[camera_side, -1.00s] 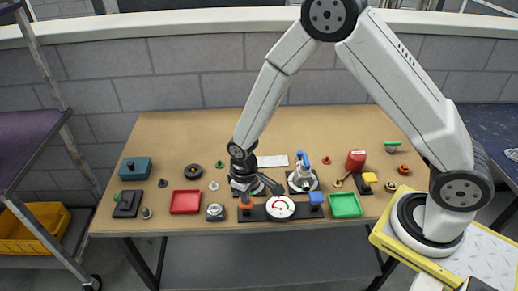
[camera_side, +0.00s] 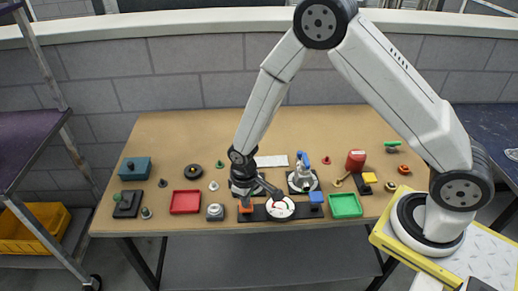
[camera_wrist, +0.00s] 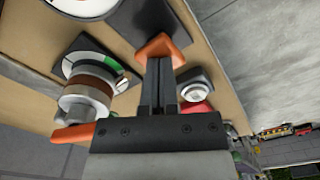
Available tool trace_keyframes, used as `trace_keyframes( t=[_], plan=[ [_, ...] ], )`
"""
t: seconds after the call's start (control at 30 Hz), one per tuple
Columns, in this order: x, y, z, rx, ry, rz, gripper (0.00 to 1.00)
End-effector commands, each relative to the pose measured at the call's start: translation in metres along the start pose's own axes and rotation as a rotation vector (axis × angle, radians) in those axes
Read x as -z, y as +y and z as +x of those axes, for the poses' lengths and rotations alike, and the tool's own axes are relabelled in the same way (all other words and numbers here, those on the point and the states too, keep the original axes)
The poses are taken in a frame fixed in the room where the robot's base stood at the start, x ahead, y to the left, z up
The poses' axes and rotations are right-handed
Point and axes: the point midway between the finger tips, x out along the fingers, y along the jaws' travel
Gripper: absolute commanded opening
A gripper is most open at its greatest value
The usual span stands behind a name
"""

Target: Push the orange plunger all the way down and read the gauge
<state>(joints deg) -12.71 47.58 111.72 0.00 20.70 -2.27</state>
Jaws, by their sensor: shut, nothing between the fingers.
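The orange plunger (camera_side: 245,209) stands at the left end of a dark base plate near the table's front edge. The round white gauge (camera_side: 281,209) sits on the same plate to its right. It has a red mark, but its reading is too small to tell. My gripper (camera_wrist: 159,62) is shut and empty, pointing down, with its fingertips at the top of the orange plunger (camera_wrist: 163,46) in the wrist view. They appear to touch it, and they partly hide it. Only the gauge's edge (camera_wrist: 88,6) shows there.
A dial device with an orange lever (camera_wrist: 72,133) stands close behind my gripper. A knob device (camera_side: 215,212) and a red tray (camera_side: 185,202) are to the left.

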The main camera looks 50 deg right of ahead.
Motion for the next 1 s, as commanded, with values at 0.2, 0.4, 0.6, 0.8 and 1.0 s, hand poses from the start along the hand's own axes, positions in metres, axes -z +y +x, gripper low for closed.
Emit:
trace_keyframes(
  t=[0.2,0.4,0.6,0.8,1.0],
  plan=[
    [0.0,0.0,0.0,0.0,0.001,0.0,0.0],
    [0.0,0.0,0.001,0.0,0.001,0.0,0.0],
    [0.0,0.0,-0.001,0.0,0.001,0.0,0.0],
    [0.001,0.0,-0.009,0.0,0.002,0.0,0.0],
    [0.0,0.0,-0.018,0.0,0.001,0.0,0.0]
  ],
)
